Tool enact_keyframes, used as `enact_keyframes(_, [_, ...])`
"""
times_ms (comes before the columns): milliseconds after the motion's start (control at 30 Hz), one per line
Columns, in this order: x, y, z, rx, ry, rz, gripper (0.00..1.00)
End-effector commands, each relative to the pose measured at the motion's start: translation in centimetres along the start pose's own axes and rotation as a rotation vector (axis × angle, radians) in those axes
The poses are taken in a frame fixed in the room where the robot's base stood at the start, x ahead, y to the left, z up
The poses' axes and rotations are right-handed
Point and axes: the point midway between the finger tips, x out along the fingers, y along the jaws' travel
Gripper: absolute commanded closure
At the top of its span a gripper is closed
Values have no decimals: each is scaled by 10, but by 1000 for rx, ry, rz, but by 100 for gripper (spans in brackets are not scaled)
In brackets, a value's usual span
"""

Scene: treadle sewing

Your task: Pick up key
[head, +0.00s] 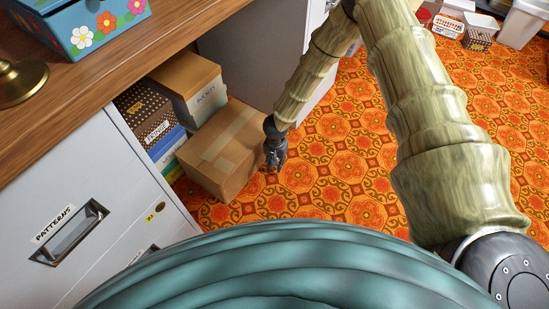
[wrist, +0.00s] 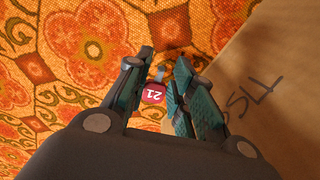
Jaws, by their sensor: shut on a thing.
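The key (wrist: 160,73) shows in the wrist view as a small grey metal piece with a red tag (wrist: 154,93) marked 21. It sits between the two teal-padded fingers of my gripper (wrist: 164,60), which is shut on it. The fingers hide part of the key. In the head view my gripper (head: 276,158) is low over the patterned carpet, just right of a cardboard box. The key cannot be made out there.
The taped cardboard box (head: 222,148) stands close beside my gripper, and its handwritten side fills the right of the wrist view (wrist: 265,85). Stacked boxes (head: 190,82) stand behind it under the wooden desktop (head: 80,105). A white drawer cabinet (head: 95,190) is at left. Open carpet (head: 335,150) lies to the right.

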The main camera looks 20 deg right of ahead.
Motion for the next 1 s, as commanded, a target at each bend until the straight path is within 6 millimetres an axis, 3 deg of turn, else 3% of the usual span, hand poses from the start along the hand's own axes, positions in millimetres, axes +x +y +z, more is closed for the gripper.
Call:
enact_keyframes(700, [-13, 59, 97, 1, -3, -1, 90])
enact_keyframes(1000, [-13, 72, 118, 1, 0, -1, 90])
